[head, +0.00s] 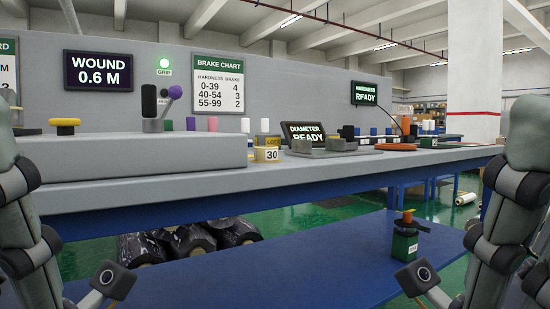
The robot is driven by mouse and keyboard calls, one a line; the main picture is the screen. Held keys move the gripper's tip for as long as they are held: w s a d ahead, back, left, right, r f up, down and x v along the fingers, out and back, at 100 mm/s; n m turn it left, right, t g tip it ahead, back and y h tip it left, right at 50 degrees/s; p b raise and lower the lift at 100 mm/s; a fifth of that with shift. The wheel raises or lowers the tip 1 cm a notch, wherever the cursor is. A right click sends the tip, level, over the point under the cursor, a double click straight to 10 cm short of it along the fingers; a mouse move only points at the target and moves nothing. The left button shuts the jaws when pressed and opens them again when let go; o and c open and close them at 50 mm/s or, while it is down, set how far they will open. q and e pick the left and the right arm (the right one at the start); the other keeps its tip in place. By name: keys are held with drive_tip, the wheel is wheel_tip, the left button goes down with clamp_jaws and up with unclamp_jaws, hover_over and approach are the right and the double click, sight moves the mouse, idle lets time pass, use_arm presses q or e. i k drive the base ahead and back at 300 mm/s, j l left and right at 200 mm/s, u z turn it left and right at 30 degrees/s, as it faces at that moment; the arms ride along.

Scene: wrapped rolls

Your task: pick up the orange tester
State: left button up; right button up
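An orange upright handheld piece (405,126), which looks like the tester, stands toward the right on the grey bench, with a thin black cable arching from its top. A flat orange-red disc (395,147) lies just in front of it. The tester is small and far off, so its details are hard to tell. My two arms come in at the left and right edges. A dark square part of each arm shows low in the picture, well below and in front of the bench top. The fingers of both grippers are outside the picture.
A green box (404,243) stands on the blue lower surface.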

sight(404, 121)
drive_tip(key=i+l+u, duration=0.25)
drive_tip(key=l, duration=0.85)
drive_tip(key=k+l+u, duration=0.1)
drive_tip(key=l+u, duration=0.15)
drive_tip(key=l, duration=0.8)
drive_tip(key=j, duration=0.3)
drive_tip(key=k+j, duration=0.1)
drive_tip(key=j, duration=0.25)
drive_tip(key=i+j, duration=0.1)
drive_tip(key=j, duration=0.15)
drive_tip(key=i, duration=0.5)
